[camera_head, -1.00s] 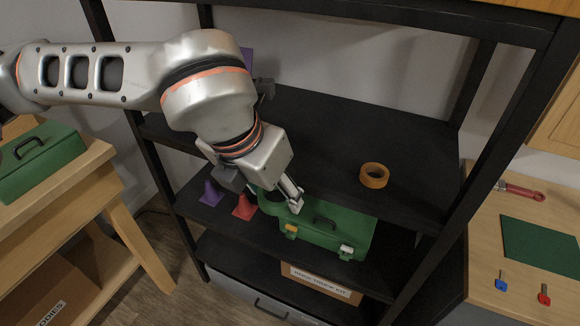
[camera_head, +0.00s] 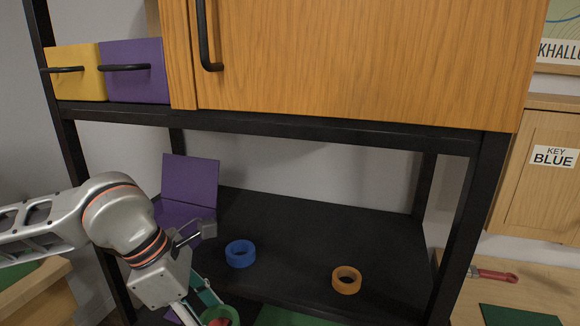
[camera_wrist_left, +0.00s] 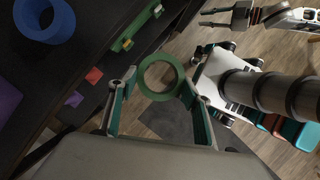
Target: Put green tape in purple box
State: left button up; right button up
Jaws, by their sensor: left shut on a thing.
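The green tape (camera_wrist_left: 158,57) is a ring held between the fingers of my left gripper (camera_wrist_left: 158,82) in the left wrist view. In the head view the tape (camera_head: 213,310) and my left gripper (camera_head: 207,302) are at the bottom edge, in front of the shelf and partly cut off. The purple box (camera_head: 190,180) stands with its lid raised at the left of the black shelf. My arm and wrist hide part of its front. My right gripper (camera_wrist_left: 232,16) appears at the upper right of the wrist view, apart from the tape; its jaw opening is unclear.
A blue tape (camera_head: 240,254) and an orange tape (camera_head: 346,280) lie on the black shelf (camera_head: 300,230). A yellow bin (camera_head: 75,72) and a purple drawer (camera_head: 137,70) sit above. A black post (camera_head: 468,220) bounds the shelf at right.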

pick_arm(q)
jog(key=a+f+m+g+y, duration=0.2)
jog(key=a+m, duration=0.3)
jog(key=m, duration=0.5)
jog(key=w+a+f+m+g+y, duration=0.1)
jog(key=a+f+m+g+y, duration=0.1)
jog(key=a+m, duration=0.4)
notch_tip(320, 180, down, 2)
jog(key=m+g, duration=0.1)
jog(key=m, duration=0.3)
jog(key=shift+w+m, duration=0.25)
jog(key=shift+m, duration=0.05)
jog(key=shift+s+g, duration=0.1)
jog(key=shift+g, duration=0.2)
